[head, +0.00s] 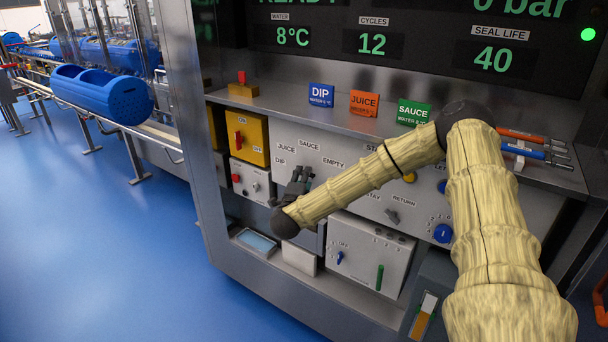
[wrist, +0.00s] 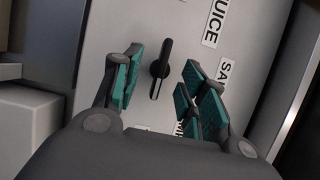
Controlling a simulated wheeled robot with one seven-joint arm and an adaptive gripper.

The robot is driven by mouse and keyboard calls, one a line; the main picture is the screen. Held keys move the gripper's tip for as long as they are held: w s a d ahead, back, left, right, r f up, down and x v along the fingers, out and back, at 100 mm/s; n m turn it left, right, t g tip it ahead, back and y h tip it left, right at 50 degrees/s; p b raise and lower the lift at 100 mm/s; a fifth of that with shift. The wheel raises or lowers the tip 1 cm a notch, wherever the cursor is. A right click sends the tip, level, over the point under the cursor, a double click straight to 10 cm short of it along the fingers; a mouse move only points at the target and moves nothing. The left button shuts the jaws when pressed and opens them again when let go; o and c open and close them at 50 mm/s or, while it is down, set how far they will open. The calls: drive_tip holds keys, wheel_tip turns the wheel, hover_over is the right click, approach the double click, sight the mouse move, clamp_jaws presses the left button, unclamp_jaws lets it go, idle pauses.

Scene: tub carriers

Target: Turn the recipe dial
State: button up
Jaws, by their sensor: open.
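The recipe dial (wrist: 161,62) is a dark bar-shaped knob on a grey panel (head: 348,162) with labels DIP, JUICE, SAUCE and EMPTY. In the wrist view the bar runs roughly up and down, with a light line at its lower end. My gripper (wrist: 158,88) is open, with teal pads on either side of the dial and a visible gap on both sides. JUICE (wrist: 215,22) and part of SAUCE show to the right of the dial. In the head view my gripper (head: 299,180) is in front of the panel and hides the dial.
A yellow box with a red switch (head: 253,141) and a white box (head: 252,182) stand to the left. A control box with a blue knob (head: 340,257) and a green handle is below. DIP, JUICE and SAUCE cards (head: 321,95) stand on the ledge above.

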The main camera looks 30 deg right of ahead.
drive_tip(key=shift+x, duration=1.05)
clamp_jaws()
